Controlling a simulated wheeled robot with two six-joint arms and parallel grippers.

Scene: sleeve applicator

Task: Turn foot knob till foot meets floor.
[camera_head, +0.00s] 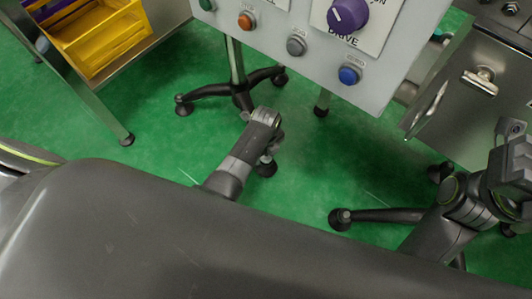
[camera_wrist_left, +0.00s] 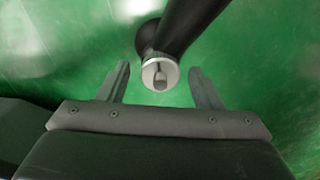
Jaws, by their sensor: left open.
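The foot knob (camera_wrist_left: 160,74) is a small silver cylinder with a flat tab on its near face, at the end of a black leg (camera_wrist_left: 188,28). In the left wrist view it lies between and slightly beyond the fingertips of my left gripper (camera_wrist_left: 159,67), which is open with a gap on both sides. In the head view my left gripper (camera_head: 273,143) points down at a black foot (camera_head: 266,170) on the floor; my wrist hides most of that leg. Whether the foot touches the floor cannot be told. My right gripper (camera_head: 512,160) is at the right edge, its jaws unclear.
A control panel (camera_head: 300,50) with a purple knob (camera_head: 348,15) and coloured buttons overhangs the back. Other stand feet (camera_head: 183,107) and a steel cabinet (camera_head: 470,100) stand nearby. A yellow crate (camera_head: 100,40) sits at upper left. Green floor (camera_head: 150,150) is open to the left.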

